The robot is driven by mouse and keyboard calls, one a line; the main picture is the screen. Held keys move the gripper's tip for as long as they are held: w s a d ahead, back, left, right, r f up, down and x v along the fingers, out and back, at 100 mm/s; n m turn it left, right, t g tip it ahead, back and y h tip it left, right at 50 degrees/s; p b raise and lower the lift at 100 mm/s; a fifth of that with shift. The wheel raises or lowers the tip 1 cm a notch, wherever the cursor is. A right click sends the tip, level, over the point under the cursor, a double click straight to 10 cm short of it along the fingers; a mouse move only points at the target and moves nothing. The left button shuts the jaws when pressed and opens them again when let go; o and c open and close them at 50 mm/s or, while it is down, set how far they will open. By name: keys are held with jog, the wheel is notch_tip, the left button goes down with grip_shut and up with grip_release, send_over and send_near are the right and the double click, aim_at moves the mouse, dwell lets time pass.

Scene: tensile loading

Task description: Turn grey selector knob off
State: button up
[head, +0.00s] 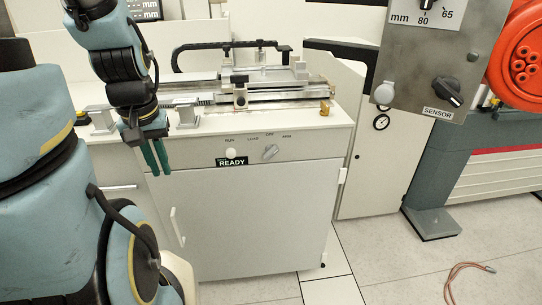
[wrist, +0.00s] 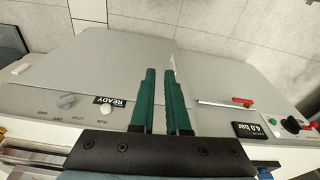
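The grey selector knob (head: 270,152) is on the front control strip of the white bench cabinet, below the labels LOAD, OFF and ARM. Its raised bar looks tilted to the upper right, towards ARM, but it is small. The knob also shows at the left of the wrist view (wrist: 65,101), upside down beside the READY sign. My gripper (head: 158,172) hangs in front of the cabinet, left of the knob and apart from it. Its green fingers (wrist: 160,68) point down with a narrow gap between them and nothing held.
A white button (head: 231,153) and the READY sign (head: 231,162) lie between my gripper and the knob. A clamp rig (head: 265,85) stands on the benchtop. A grey panel with a dark SENSOR knob (head: 447,92) is at upper right. A cable (head: 465,272) lies on the floor.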

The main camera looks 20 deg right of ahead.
aim_at(270, 157)
jog(key=o, duration=0.5)
notch_tip(270, 157, down, 10)
jog(key=b, duration=1)
jog(key=shift+w+f, duration=0.15)
jog(key=shift+f, duration=0.1)
notch_tip(270, 157, down, 23)
jog(key=w+t+b, duration=0.1)
jog(key=w+b, duration=0.1)
jog(key=b, duration=2.1)
jog(key=w+d+f+m+t+h+b, duration=0.1)
jog(key=w+d+f+m+t+b, duration=0.1)
jog(key=w+f+b, duration=0.35)
jog(key=w+d+f+m+t+b, duration=0.1)
jog(key=w+d+f+t+b, duration=0.1)
jog(key=f+b, duration=0.65)
jog(key=w+d+r+m+t+h+b, duration=0.3)
jog(key=w+d+r+m+t+h, duration=0.3)
jog(key=d+r, duration=0.55)
jog(key=s+d+r+m+t+h, duration=0.2)
jog(key=d+r+m+h, duration=0.25)
jog(key=r, duration=0.35)
jog(key=s+d+r+m+t+h, duration=0.2)
jog(key=d+r+m+h, duration=0.2)
jog(key=r+m+h, duration=0.3)
jog(key=shift+n+y, duration=0.75)
jog(key=x, duration=1)
jog(key=shift+s+r, duration=0.15)
jog(key=shift+r, duration=0.3)
